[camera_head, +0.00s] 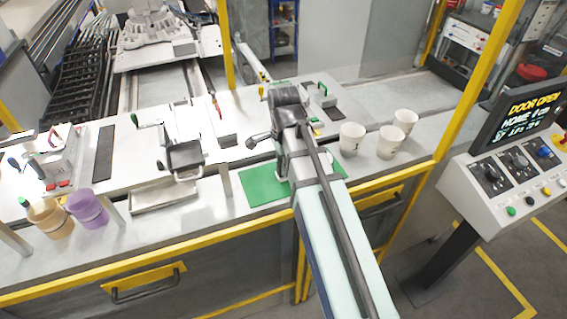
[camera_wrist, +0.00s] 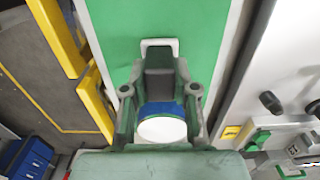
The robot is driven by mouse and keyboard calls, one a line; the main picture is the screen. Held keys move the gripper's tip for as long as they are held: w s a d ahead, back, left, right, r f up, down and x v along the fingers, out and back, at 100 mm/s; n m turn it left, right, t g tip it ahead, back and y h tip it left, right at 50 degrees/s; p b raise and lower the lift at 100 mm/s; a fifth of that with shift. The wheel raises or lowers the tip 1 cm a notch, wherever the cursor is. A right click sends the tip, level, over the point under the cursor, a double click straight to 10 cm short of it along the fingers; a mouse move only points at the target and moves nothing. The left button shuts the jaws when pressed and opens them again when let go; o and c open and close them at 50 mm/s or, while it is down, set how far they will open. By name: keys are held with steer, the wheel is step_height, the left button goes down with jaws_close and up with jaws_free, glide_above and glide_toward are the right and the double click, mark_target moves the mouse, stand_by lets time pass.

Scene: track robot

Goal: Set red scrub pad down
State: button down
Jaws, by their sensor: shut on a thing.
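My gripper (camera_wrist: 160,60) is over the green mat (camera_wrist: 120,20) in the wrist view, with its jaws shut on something. The gripper's own body hides most of what it holds, and no red shows between the fingers. A thin white edge shows around the fingertips. In the head view my arm covers the gripper, above the green mat (camera_head: 262,188) by the counter's front edge. I cannot make out the red scrub pad in either view, and I cannot tell whether the held thing touches the mat.
Several white cups (camera_head: 352,138) stand right of my arm. A vise-like fixture (camera_head: 184,156) and a shallow metal tray (camera_head: 150,198) lie left of the mat. Purple (camera_head: 87,208) and tan (camera_head: 50,217) cups stand further left. A yellow rail (camera_head: 180,250) edges the counter.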

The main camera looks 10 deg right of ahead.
steer(key=shift+f, duration=0.1)
steer(key=shift+f, duration=0.1)
steer(key=c, duration=0.9)
jaws_free()
step_height(320, 180, up, 12)
steer(key=b, duration=0.1)
steer(key=shift+r, duration=0.2)
